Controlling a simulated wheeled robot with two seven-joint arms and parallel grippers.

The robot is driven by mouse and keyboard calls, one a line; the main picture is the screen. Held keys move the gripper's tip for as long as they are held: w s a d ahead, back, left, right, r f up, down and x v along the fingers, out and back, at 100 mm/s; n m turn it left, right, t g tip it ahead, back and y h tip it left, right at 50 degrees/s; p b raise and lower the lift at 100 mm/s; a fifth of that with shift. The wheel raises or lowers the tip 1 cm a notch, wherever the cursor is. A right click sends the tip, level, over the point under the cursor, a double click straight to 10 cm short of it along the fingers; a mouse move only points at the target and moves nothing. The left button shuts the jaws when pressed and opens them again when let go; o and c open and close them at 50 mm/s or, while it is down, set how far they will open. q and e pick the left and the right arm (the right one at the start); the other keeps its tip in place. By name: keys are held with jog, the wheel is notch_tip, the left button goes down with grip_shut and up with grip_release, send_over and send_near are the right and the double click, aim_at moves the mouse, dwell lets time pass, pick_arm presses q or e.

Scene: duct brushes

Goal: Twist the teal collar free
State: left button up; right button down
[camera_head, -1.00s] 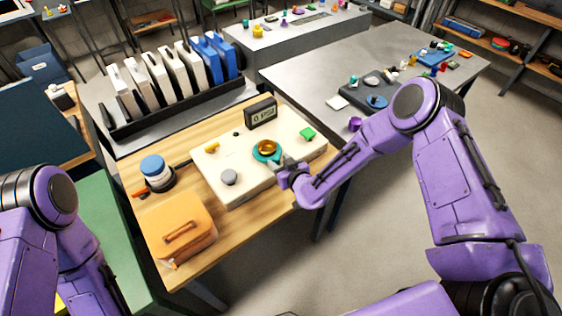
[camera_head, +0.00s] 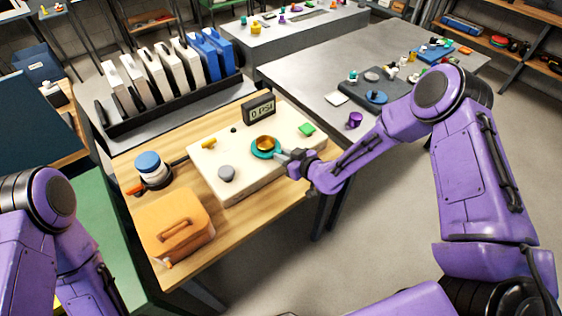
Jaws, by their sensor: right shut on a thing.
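The teal collar (camera_head: 256,154) is a ring around a gold dome (camera_head: 265,142) on a cream panel box (camera_head: 244,182) on the wooden bench. My right gripper (camera_head: 281,153) reaches in from the right and is shut on the right side of the collar. The fingertips are small in view and cover part of that rim. My left arm shows at the lower left, but its gripper is out of view.
The panel also carries a display reading 0 PSI (camera_head: 259,110), a grey knob (camera_head: 227,173), a green piece (camera_head: 306,130) and a yellow lever (camera_head: 209,143). A blue-topped canister (camera_head: 149,165) and an orange case (camera_head: 175,226) stand left of it.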

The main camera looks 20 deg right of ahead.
aim_at(280, 145)
jog(key=d+n+y+b, duration=0.1)
jog(key=w+d+n+g+y+b, duration=0.1)
jog(key=shift+w+f+n+g+y+b, duration=0.2)
jog(key=shift+f+n+g+y+b, duration=0.1)
jog(key=shift+n+y, duration=0.1)
jog(key=shift+w+d+r+n+g+y+b, duration=0.1)
jog(key=shift+w+d+n+g+y+b, duration=0.1)
jog(key=shift+w+n+g+y+b, duration=0.25)
jog(key=shift+w+d+n+g+y+b, duration=0.2)
jog(key=shift+n+g+y+b, duration=0.2)
jog(key=shift+n+g+y, duration=0.25)
jog(key=shift+w+d+n+g+y+b, duration=0.25)
jog(key=shift+w+n+g+y+b, duration=0.25)
jog(key=shift+n+g+b, duration=0.3)
jog(key=shift+w+d+r+n+g+y+b, duration=0.15)
jog(key=shift+w+n+g+y+b, duration=0.2)
jog(key=shift+n, duration=0.25)
jog(key=shift+r, duration=0.1)
jog(key=c, duration=1)
grip_release()
jog(key=b+v, duration=0.1)
jog(key=v, duration=0.9)
jog(key=shift+d+r+b, duration=0.1)
jog(key=shift+d+b, duration=0.05)
jog(key=shift+b, duration=0.25)
